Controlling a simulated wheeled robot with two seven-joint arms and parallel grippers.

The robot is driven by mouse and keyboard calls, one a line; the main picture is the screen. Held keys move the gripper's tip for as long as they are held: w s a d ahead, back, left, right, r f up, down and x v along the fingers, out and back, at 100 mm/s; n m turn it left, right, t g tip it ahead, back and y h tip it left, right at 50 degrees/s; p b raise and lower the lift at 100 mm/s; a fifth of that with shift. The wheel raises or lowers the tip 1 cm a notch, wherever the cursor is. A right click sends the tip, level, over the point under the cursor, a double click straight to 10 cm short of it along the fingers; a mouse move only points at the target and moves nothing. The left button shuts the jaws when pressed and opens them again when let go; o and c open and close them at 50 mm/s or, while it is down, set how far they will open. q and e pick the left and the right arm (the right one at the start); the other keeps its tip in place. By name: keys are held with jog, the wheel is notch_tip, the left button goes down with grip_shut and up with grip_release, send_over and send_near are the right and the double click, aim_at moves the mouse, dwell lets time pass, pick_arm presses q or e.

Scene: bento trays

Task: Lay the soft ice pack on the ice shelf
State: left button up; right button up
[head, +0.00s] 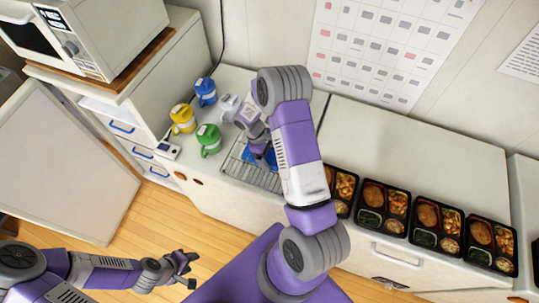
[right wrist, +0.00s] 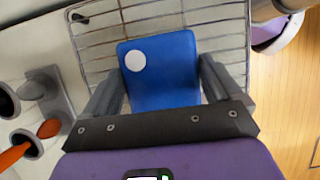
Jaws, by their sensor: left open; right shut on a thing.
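The soft ice pack (right wrist: 172,72) is blue with a white round spot. In the right wrist view it lies between the two fingers of my right gripper (right wrist: 165,95), which is shut on it. In the head view only a bit of blue (head: 249,156) shows beside my right gripper (head: 262,160); my arm hides much. A wire rack (head: 235,168), apparently the ice shelf, is under the pack; it also shows in the right wrist view (right wrist: 92,43). I cannot tell whether the pack touches the wires. My left gripper (head: 186,266) is open and empty above the floor.
Blue (head: 205,92), yellow (head: 182,119) and green (head: 209,140) lidded containers stand left of the rack. Several filled bento trays (head: 383,208) line the counter's front at right. A microwave (head: 95,35) stands at upper left. The counter (head: 400,150) behind the trays is clear.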

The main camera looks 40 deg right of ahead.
jog(key=shift+w+f, duration=0.1)
jog(key=shift+f, duration=0.4)
jog(key=o, duration=1.1)
